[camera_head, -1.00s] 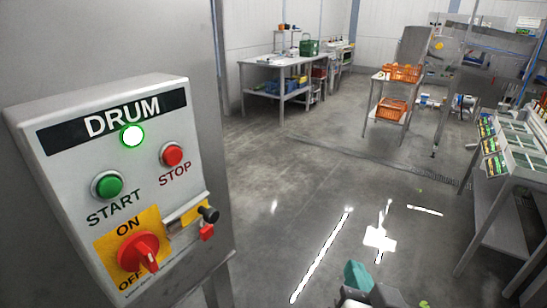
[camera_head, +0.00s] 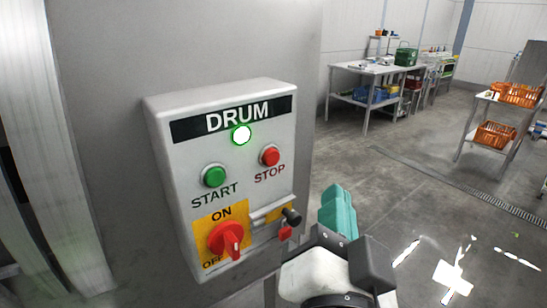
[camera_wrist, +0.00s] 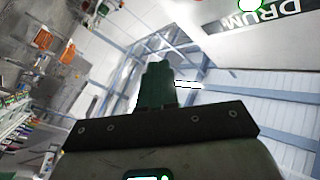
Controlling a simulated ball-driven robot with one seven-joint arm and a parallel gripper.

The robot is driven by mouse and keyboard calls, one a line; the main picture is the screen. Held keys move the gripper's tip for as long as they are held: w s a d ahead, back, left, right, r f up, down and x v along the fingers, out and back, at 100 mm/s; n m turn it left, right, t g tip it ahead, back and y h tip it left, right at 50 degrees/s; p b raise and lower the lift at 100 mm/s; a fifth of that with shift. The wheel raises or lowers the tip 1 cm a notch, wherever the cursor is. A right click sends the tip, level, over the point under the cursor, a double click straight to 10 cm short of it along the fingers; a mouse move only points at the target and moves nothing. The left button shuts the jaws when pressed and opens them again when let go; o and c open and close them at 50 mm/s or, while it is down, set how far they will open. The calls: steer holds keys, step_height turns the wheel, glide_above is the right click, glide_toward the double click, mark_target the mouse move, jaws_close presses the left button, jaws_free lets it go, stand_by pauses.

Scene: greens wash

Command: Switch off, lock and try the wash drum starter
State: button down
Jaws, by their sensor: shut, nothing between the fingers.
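The wash drum starter (camera_head: 285,150) is a grey box with a DRUM label and a lamp (camera_head: 241,135) glowing white inside a green ring. Below are a green START button (camera_head: 215,175) and a red STOP button (camera_head: 270,156). The red rotary switch (camera_head: 231,240) sits on a yellow ON/OFF plate; its grip points downward, partly covering OFF. Beside it is a rail with a black knob (camera_head: 292,216) and a small red block (camera_head: 285,233), perhaps a padlock. My gripper (camera_head: 337,208) is shut and empty, right of the box and apart from it. Its teal fingers show in the wrist view (camera_wrist: 158,85).
The box is fixed to a grey metal cabinet (camera_head: 100,110). Far off stand a table with crates (camera_head: 350,70) and a stand with orange baskets (camera_head: 495,135). The floor (camera_head: 400,190) between is clear.

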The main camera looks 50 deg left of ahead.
steer(key=a+b, duration=0.2)
steer(key=a, duration=0.6)
steer(key=shift+w+a, duration=0.3)
steer(key=shift+w, duration=0.05)
steer(key=shift+a, duration=0.1)
stand_by(1.7)
steer(key=shift+a+b, duration=0.3)
steer(key=shift+a+b, duration=0.3)
steer(key=shift+a, duration=0.15)
stand_by(0.7)
steer(key=shift+d, duration=0.85)
steer(key=shift+d, duration=0.15)
steer(key=shift+s+d+p, duration=0.15)
steer(key=shift+d+p, duration=0.1)
steer(key=shift+d, duration=0.95)
steer(key=shift+s+d+p, duration=0.1)
steer(key=shift+d+p, duration=0.15)
steer(key=shift+d, duration=0.9)
